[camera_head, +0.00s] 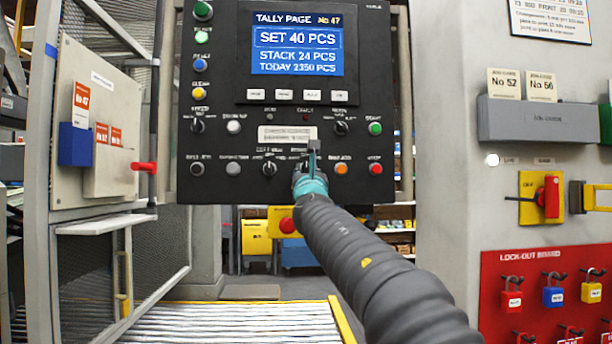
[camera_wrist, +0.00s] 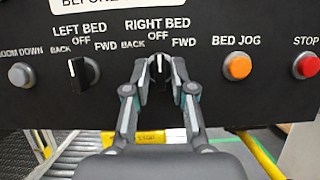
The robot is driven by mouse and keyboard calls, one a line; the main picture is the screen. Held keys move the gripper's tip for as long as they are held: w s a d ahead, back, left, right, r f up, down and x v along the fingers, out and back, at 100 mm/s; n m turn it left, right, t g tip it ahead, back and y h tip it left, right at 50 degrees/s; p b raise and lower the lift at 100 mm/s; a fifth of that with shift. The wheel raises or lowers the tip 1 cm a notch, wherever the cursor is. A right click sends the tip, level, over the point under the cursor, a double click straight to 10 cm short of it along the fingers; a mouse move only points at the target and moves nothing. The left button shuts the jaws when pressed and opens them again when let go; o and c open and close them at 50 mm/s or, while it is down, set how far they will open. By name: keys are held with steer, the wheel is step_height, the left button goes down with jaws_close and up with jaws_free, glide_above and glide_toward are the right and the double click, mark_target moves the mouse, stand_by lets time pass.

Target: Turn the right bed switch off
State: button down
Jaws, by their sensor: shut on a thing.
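The right bed switch (camera_wrist: 160,66) is a black rotary knob under the RIGHT BED label, with BACK, OFF and FWD marks. It stands about upright, its pale pointer line toward OFF. My gripper (camera_wrist: 159,76) has its two fingers on either side of this knob and is shut on it. In the head view my gripper (camera_head: 313,160) is at the panel's lower row and mostly hides the switch. The left bed switch (camera_wrist: 84,71), a similar black knob, is just to the left, clear of the fingers.
An orange BED JOG button (camera_wrist: 237,66) and a red STOP button (camera_wrist: 306,65) lie to the right on the same panel. The tally screen (camera_head: 297,40) is above. A red lever (camera_head: 145,167) juts out at the left. A lock-out board (camera_head: 500,262) hangs at the right.

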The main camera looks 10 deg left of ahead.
steer(key=shift+r, duration=0.1)
steer(key=c, duration=1.2)
jaws_free()
steer(key=v, duration=1.2)
